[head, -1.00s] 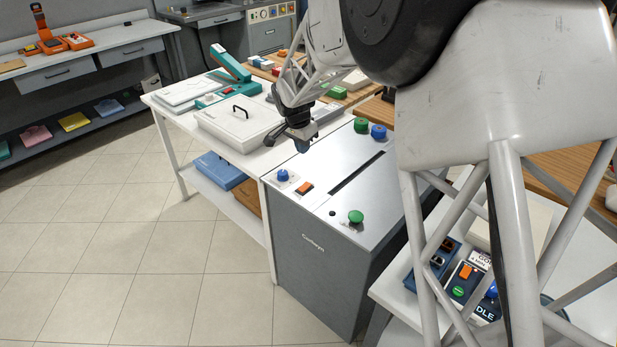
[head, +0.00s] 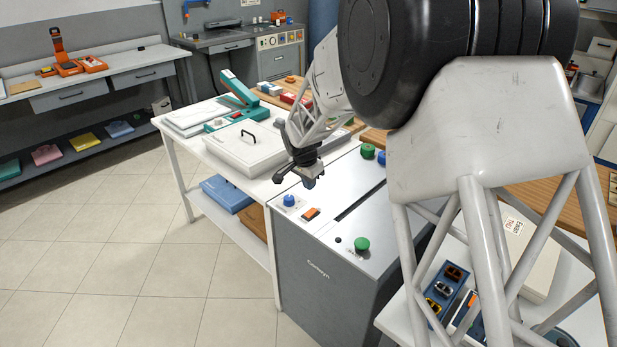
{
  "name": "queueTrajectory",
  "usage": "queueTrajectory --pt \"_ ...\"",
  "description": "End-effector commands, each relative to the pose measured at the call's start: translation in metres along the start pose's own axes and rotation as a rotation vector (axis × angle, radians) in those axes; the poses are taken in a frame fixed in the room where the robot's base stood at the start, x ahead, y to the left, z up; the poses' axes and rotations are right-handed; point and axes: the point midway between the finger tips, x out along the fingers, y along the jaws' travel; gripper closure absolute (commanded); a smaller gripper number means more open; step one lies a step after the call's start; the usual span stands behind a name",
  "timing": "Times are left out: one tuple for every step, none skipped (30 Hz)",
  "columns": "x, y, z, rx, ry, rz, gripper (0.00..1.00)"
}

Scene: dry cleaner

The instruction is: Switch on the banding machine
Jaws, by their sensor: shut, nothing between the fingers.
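The banding machine appears to be the grey cabinet (head: 320,283) with a pale metal top and a dark slot (head: 360,201). On its top near the left front edge are a blue knob (head: 289,200) and an orange rocker switch (head: 311,214). A green mushroom button (head: 362,244) sits nearer its front right corner, beside a small black dot. My gripper (head: 310,183) is shut and empty, pointing down above the top, just behind the orange switch in the picture. It looks apart from the switch; the exact gap cannot be told. The switch's position cannot be read.
A white table (head: 228,164) adjoins the machine at the back left, with a white lidded box (head: 243,145) and a teal lever tool (head: 240,95). Green and blue knobs (head: 368,151) stand at the machine's far edge. My arm covers the right side. The floor at left is clear.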

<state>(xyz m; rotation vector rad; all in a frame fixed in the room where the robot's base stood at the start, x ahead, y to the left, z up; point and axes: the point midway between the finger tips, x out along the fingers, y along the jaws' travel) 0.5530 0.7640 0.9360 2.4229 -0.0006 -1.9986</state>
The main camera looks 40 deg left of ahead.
Motion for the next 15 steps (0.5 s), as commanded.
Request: queueTrajectory --pt "0.009 0.000 0.000 0.000 -0.001 0.001 1.00" --pt "0.013 0.000 0.000 0.000 -0.001 0.001 1.00" --pt "0.020 0.000 0.000 0.000 -0.001 0.001 1.00" --pt "0.025 0.000 0.000 0.000 -0.001 0.001 1.00" --pt "0.029 0.000 0.000 0.000 -0.001 0.002 1.00" --pt "0.035 0.000 0.000 0.000 -0.001 0.001 1.00" --pt "0.039 0.000 0.000 0.000 -0.001 0.001 1.00" --pt "0.044 0.000 0.000 0.000 -0.001 0.000 1.00" --pt "0.050 0.000 0.000 0.000 -0.001 0.001 1.00" --pt "0.054 0.000 0.000 0.000 -0.001 0.001 1.00" --pt "0.059 0.000 0.000 0.000 -0.001 0.001 1.00" --pt "0.063 0.000 0.000 0.000 0.000 0.000 1.00" --pt "0.067 0.000 -0.001 0.000 0.000 0.000 1.00" --pt "0.071 0.000 -0.001 0.000 0.000 -0.001 1.00" --pt "0.075 0.000 -0.001 0.000 0.000 0.000 1.00"
